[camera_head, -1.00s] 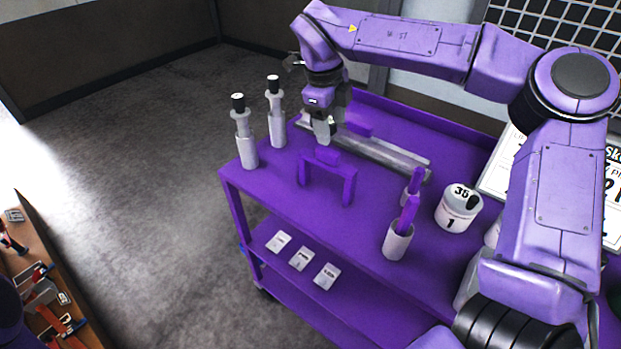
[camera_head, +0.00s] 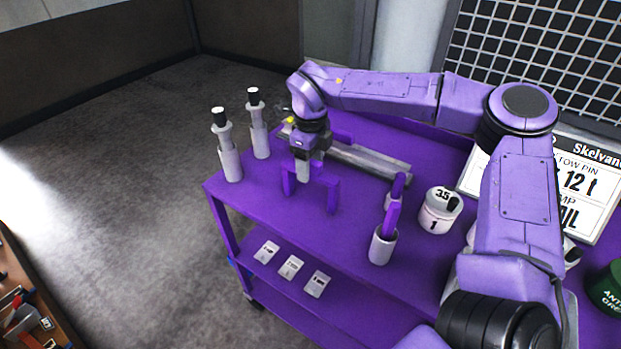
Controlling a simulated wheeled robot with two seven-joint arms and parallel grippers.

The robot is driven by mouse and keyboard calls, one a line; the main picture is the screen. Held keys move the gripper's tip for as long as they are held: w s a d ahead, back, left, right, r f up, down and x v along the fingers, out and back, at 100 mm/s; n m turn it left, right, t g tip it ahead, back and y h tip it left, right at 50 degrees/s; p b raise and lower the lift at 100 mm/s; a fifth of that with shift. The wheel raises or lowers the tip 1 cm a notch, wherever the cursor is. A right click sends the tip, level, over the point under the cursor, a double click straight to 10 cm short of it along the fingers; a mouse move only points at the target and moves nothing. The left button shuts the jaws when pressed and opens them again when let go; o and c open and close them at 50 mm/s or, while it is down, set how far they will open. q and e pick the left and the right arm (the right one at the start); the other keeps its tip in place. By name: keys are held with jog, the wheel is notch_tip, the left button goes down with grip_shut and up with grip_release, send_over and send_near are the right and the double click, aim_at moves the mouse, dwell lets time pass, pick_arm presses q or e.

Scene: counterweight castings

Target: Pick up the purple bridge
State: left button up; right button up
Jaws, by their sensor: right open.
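The purple bridge (camera_head: 331,194) stands upright on the top of the purple cart (camera_head: 285,225), near its front left edge. It is an arch with two legs and a raised block on top. My right gripper (camera_head: 303,172) points down at the bridge from above. Its fingers are in front of or around the top block, which is largely hidden, so I cannot tell whether they touch it. The right jaws are open. My left gripper is not in view.
Two grey bottles with black caps (camera_head: 228,150) (camera_head: 258,128) stand left of the bridge. A grey bar (camera_head: 370,163) lies behind it. Grey cups with purple sticks (camera_head: 382,247) and a white pot (camera_head: 440,212) stand to the right. Labels (camera_head: 291,267) lie on the lower shelf.

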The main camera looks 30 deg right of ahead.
grip_shut()
jog(key=shift+r, duration=0.1)
jog(key=shift+w+r, duration=0.1)
jog(key=shift+r, duration=0.4)
jog(key=s+a+r+b, duration=0.4)
jog(key=s+a+r, duration=0.3)
jog(key=a+r, duration=0.5)
jog(key=shift+s+b, duration=0.4)
jog(key=shift+d, duration=0.1)
